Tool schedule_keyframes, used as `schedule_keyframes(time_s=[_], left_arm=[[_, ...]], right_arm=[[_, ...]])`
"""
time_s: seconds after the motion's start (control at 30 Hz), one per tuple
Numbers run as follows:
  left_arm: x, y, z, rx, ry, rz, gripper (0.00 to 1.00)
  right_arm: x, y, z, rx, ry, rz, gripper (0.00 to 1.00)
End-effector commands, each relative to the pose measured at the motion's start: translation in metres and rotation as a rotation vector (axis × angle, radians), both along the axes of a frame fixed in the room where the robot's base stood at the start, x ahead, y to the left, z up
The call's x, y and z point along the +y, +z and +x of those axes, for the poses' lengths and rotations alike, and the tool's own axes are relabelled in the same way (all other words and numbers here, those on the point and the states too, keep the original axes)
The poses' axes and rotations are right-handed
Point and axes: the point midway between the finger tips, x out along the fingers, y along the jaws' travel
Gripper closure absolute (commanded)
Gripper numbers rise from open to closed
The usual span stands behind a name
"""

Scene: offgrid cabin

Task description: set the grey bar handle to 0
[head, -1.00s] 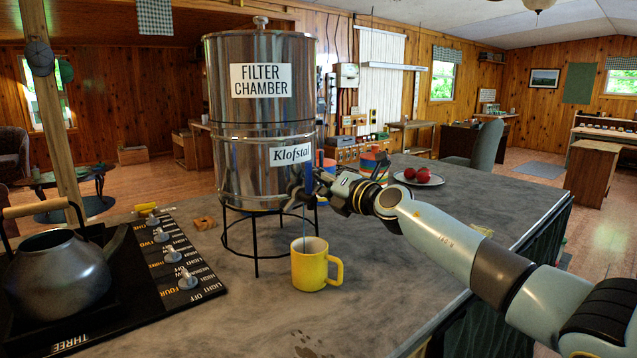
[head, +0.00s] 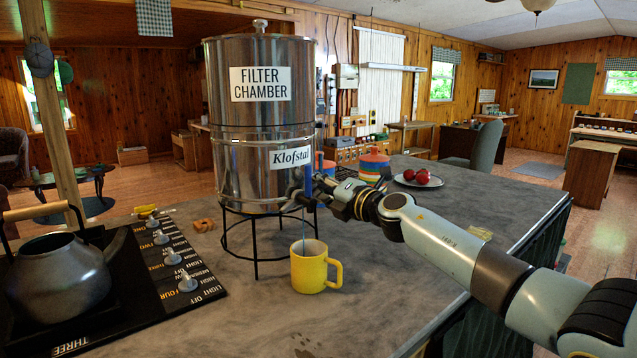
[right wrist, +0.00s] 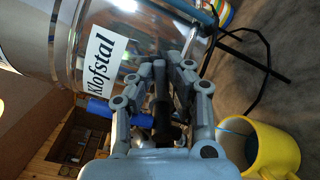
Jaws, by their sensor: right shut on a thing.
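The steel filter chamber (head: 262,150) stands on a black wire stand on the counter. My right gripper (head: 304,192) is at its lower right front, by the tap. In the right wrist view the gripper (right wrist: 165,105) is shut around a dark bar-like piece (right wrist: 162,108), apparently the bar handle, mostly hidden by the fingers. A blue piece (right wrist: 105,112) sticks out beside the fingers. No scale or 0 mark can be read. The yellow mug (head: 308,272) stands upright below the tap, and a thin bluish stream runs down into it. My left gripper is not in view.
A black stove panel (head: 140,285) with several knobs and a dark kettle (head: 62,270) is at the left. A striped canister (head: 373,165) and a plate with red fruit (head: 419,181) are behind my right arm. The counter right of the mug is clear.

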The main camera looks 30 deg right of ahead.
Motion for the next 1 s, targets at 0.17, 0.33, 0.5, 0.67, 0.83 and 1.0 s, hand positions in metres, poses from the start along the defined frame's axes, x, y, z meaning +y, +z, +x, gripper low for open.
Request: schedule_keyframes(time_s=[0.17, 0.33, 0.5, 0.67, 0.83, 1.0], left_arm=[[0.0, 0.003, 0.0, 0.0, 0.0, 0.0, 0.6], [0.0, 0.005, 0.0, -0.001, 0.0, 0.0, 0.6], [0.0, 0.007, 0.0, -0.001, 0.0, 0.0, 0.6], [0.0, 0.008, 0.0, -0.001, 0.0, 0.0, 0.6], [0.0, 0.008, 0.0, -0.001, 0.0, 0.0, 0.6], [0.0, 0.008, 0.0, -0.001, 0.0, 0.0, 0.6]], right_arm=[[-0.003, -0.007, 0.0, 0.013, -0.001, 0.145, 1.0], [-0.005, -0.014, 0.0, 0.023, -0.001, 0.275, 1.0], [-0.005, -0.018, 0.0, 0.031, -0.001, 0.378, 1.0], [-0.006, -0.022, 0.0, 0.036, -0.001, 0.443, 1.0], [-0.006, -0.024, 0.0, 0.039, -0.001, 0.479, 1.0], [-0.005, -0.024, 0.0, 0.04, -0.001, 0.492, 1.0]])
